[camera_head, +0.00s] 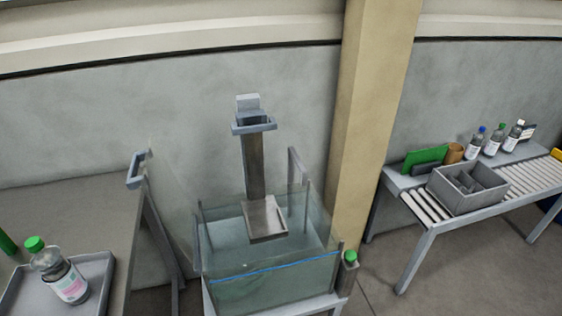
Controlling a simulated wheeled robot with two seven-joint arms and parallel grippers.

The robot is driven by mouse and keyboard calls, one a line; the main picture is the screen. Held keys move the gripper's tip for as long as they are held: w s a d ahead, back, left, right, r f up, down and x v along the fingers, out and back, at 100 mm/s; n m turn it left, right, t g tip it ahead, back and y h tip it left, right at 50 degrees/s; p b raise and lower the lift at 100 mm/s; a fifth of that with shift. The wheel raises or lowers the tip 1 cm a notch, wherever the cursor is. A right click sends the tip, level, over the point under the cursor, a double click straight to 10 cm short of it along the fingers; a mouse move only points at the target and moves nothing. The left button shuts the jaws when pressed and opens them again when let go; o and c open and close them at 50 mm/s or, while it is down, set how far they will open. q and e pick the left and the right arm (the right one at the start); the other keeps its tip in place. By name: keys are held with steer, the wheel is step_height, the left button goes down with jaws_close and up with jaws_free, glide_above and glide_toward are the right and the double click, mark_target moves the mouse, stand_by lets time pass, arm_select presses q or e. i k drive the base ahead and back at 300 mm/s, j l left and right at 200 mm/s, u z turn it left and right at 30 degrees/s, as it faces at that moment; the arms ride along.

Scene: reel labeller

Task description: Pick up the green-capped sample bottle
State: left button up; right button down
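A clear sample bottle (67,283) with a green cap and a white and pink label stands in a shallow grey tray (98,271) on the left table. It looks tilted in the picture, as the view is wide and slanted. A second green-topped object (350,258) is beside the tank's right front corner; it is small, and I cannot tell whether it is a bottle. A green piece (6,243) is cut off at the left edge. Neither of my grippers is in view.
A glass water tank (268,277) stands in the middle, with a metal post and plate (266,219) at it. A beige pillar (374,130) rises behind. A roller table at right holds a grey divided box (466,203), several bottles and a green panel (426,159).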

mark_target(59, 273)
steer(key=u, duration=1.8)
